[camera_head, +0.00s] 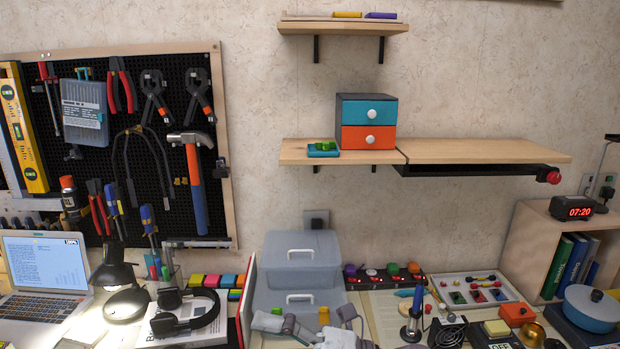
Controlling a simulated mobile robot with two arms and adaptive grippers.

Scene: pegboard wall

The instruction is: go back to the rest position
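Neither of my grippers can be made out in the head view. No arm comes in from the left or the right side. Some grey jointed parts (297,328) lie at the bottom middle edge, partly cut off, and I cannot tell what they are. The task names no object to handle.
A pegboard with a hammer (196,180) and several tools hangs at left. A wall shelf (480,150) bears a two-drawer box (367,121). The crowded bench holds a laptop (42,275), lamp (126,300), headphones (188,312), grey bins (300,275) and a blue pot (592,308).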

